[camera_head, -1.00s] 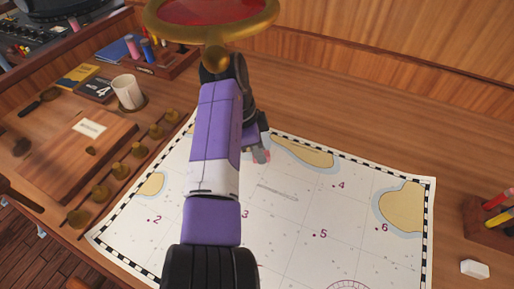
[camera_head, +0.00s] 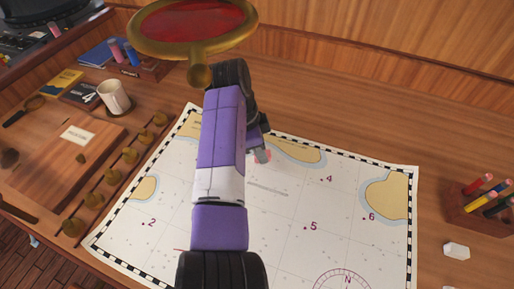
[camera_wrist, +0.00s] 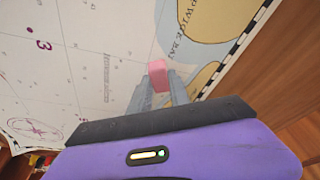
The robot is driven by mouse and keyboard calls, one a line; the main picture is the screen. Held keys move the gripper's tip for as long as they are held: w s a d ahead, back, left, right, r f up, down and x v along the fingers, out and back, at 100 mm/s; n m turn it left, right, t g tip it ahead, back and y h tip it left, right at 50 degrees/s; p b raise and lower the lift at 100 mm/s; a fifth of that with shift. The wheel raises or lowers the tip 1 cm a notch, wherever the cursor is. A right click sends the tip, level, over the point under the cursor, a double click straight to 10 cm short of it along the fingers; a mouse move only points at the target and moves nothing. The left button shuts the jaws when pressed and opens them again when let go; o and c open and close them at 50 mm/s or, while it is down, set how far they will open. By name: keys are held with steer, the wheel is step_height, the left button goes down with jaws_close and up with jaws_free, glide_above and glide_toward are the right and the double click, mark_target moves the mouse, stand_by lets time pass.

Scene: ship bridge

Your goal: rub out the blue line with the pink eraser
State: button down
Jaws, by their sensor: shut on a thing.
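My gripper (camera_wrist: 157,90) is shut on the pink eraser (camera_wrist: 157,72), a small pink block held between the fingertips. In the head view my gripper (camera_head: 262,154) is over the upper middle of the white chart (camera_head: 345,235), near a tan and blue coast patch. Only a sliver of the eraser shows there, beside the fingers. I cannot tell whether the eraser touches the paper. No blue line can be made out in either view; my arm hides a strip of the chart. A faint grey bar of print (camera_head: 268,188) lies just below the gripper.
A pencil holder (camera_head: 480,208) and a white block (camera_head: 456,250) are right of the chart. Brass knobs (camera_head: 130,156), a mug (camera_head: 114,96), books and a marker rack (camera_head: 140,66) stand left. A brass-framed red disc (camera_head: 193,25) looms at the top. Bare wood lies behind the chart.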

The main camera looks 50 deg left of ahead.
steer(key=shift+w+d, duration=0.55)
steer(key=shift+d, duration=0.05)
steer(key=shift+d+p, duration=0.1)
steer(key=shift+p, duration=0.25)
steer(key=shift+w+d+p, duration=0.45)
steer(key=shift+w+d, duration=0.3)
steer(key=shift+w, duration=0.1)
steer(key=shift+w+d+p, duration=0.5)
steer(key=shift+w+d, duration=0.35)
steer(key=shift+d, duration=0.1)
steer(key=shift+w+d+p, duration=0.4)
steer(key=shift+w+d, duration=0.5)
steer(key=shift+d, duration=0.05)
